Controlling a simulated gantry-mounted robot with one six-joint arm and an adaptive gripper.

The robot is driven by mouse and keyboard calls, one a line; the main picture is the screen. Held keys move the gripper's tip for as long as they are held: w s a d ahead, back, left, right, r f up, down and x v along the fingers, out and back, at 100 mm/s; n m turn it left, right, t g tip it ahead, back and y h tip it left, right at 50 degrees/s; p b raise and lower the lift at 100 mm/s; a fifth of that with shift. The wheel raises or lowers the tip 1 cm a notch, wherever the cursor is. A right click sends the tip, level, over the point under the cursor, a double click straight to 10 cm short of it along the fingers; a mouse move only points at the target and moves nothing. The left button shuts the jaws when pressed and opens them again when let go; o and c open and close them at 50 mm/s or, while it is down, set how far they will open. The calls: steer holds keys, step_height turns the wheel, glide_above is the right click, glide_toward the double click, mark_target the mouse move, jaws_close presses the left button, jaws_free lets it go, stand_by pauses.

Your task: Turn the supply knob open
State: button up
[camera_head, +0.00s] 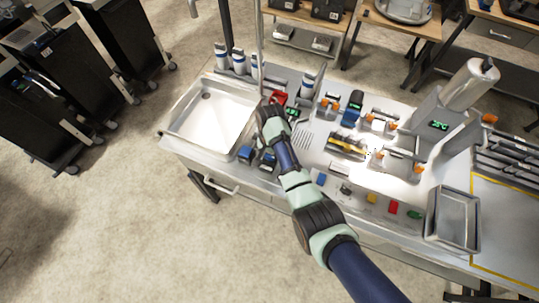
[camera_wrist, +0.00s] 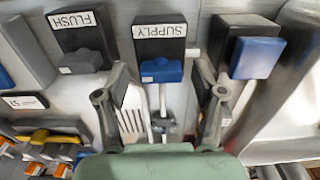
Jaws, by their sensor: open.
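The supply knob (camera_wrist: 161,70) is a blue handle on a black block labelled SUPPLY (camera_wrist: 160,31) in the wrist view. It appears at the upper centre, between and slightly beyond my two fingertips. My gripper (camera_wrist: 161,93) is open and empty, with one finger on each side of the knob in the picture. I see no contact, and cannot tell the exact gap. In the head view my gripper (camera_head: 268,113) hangs over the bench near the right edge of the sink. I cannot single out the supply knob there.
In the wrist view a FLUSH block (camera_wrist: 80,35) stands left of the supply block and another blue knob (camera_wrist: 256,57) stands right. In the head view the sink (camera_head: 212,115) lies left, with bottles (camera_head: 238,62) behind it and a metal tray (camera_head: 453,218) at right.

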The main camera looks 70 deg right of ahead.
steer(key=c, duration=1.1)
steer(key=shift+c, duration=0.2)
steer(key=shift+r+n+p, duration=0.1)
steer(key=shift+n+p, duration=0.2)
steer(key=n+p, duration=0.2)
steer(key=n, duration=0.1)
steer(key=shift+n, duration=0.4)
steer(key=n+p, duration=0.1)
steer(key=n, duration=0.3)
steer(key=shift+n+p, duration=0.3)
steer(key=n+p, duration=0.1)
steer(key=n, duration=0.7)
steer(key=shift+n, duration=0.6)
